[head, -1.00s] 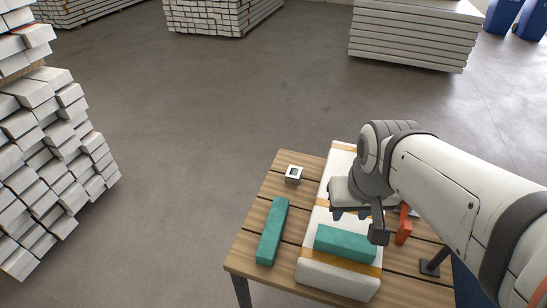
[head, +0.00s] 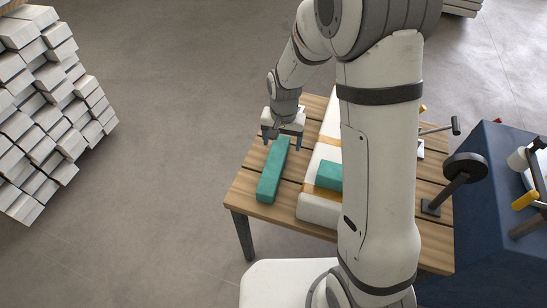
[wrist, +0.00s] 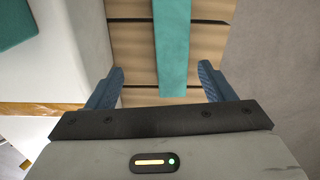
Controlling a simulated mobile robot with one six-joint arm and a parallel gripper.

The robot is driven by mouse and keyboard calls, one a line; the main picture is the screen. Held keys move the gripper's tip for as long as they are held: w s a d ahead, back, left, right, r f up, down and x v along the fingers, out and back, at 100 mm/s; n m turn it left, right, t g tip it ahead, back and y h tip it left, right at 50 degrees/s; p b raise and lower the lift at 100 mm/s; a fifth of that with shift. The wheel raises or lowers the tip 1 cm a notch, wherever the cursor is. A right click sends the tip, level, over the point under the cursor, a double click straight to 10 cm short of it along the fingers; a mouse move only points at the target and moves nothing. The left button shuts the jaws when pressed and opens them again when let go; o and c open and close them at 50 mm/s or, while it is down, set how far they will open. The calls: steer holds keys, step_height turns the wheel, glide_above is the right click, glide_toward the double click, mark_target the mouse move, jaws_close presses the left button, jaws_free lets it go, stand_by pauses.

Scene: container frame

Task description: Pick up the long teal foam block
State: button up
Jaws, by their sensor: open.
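The long teal foam block (head: 271,172) lies flat on the slatted wooden table (head: 241,188), left of a white padded piece with orange bands (head: 318,207). It also shows in the wrist view (wrist: 172,45), between the two blue fingers. My gripper (head: 284,142) is open and empty over the block's far end. In the wrist view my gripper (wrist: 162,85) has one finger on each side of the block's line, clear of it. I cannot tell the exact height between fingers and block. A second, shorter teal block (head: 328,176) rests on the white piece, partly hidden by my arm.
A dark blue box-like stand (head: 490,200) with tools on top is at the right. A black clamp-like post (head: 432,206) stands on the table's right. A stack of pale beams (head: 45,120) is at the far left. The floor left of the table is clear.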

glide_above(274, 162)
steer(key=f, duration=0.5)
steer(key=shift+w+d, duration=0.2)
steer(key=shift+w, duration=0.15)
steer(key=f, duration=0.7)
steer(key=shift+s+a+f, duration=0.15)
steer(key=shift+s, duration=0.2)
steer(key=shift+c, duration=0.3)
steer(key=c, duration=1)
steer(key=shift+o, duration=0.2)
